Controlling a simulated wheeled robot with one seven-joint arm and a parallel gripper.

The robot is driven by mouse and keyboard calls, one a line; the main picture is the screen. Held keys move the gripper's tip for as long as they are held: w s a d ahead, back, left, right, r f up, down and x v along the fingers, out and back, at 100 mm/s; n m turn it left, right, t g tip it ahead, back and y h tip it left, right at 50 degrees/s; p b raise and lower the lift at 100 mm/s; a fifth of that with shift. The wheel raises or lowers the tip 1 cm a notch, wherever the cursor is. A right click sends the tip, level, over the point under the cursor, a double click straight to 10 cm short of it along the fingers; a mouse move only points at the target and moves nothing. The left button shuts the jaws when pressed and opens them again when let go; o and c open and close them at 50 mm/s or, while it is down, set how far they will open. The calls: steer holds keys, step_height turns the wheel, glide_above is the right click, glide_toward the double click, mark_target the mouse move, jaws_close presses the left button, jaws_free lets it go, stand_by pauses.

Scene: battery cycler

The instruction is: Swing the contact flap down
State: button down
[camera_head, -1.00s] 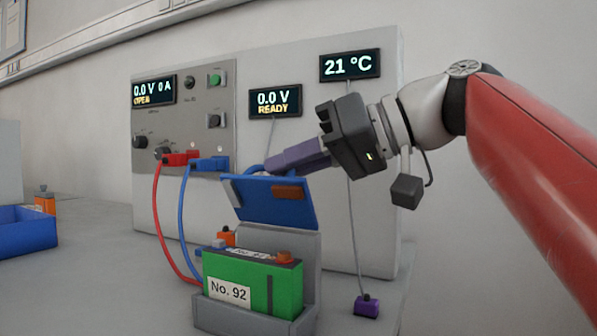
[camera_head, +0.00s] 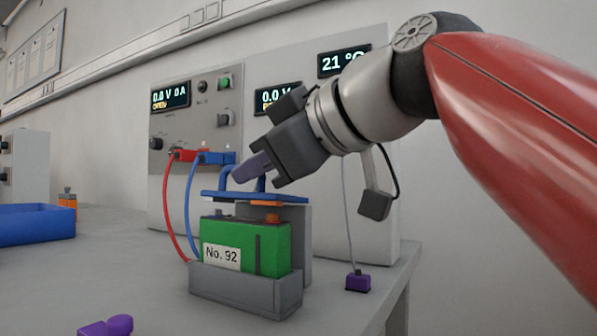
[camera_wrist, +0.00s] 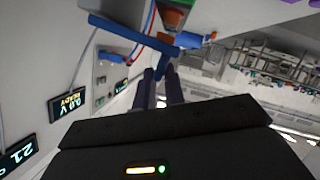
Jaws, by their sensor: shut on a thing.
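The blue contact flap (camera_head: 285,197) lies about level over the top of the green battery marked No. 92 (camera_head: 262,248). The battery stands in a grey holder (camera_head: 235,287). My gripper (camera_head: 243,174) is above the flap, its purple fingers shut on the flap's raised blue handle (camera_head: 227,176). An orange terminal (camera_head: 266,204) shows just below the flap's edge. In the wrist view the flap (camera_wrist: 130,34) appears beyond the fingers of my gripper (camera_wrist: 159,78). Whether the flap touches the battery terminals is not clear.
Red (camera_head: 180,154) and blue (camera_head: 213,158) plugs with cables sit in the panel behind. A purple clip sensor (camera_head: 357,282) lies on the bench to the right. A blue bin (camera_head: 35,225) stands at the left, and a purple object (camera_head: 107,326) lies in front.

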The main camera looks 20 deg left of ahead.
steer(key=shift+s+f+n+t+b, duration=0.1)
steer(key=shift+f+n+t+b, duration=0.4)
steer(key=shift+b, duration=0.15)
steer(key=c, duration=1.5)
jaws_free()
steer(key=v, duration=0.8)
steer(key=shift+s, duration=0.1)
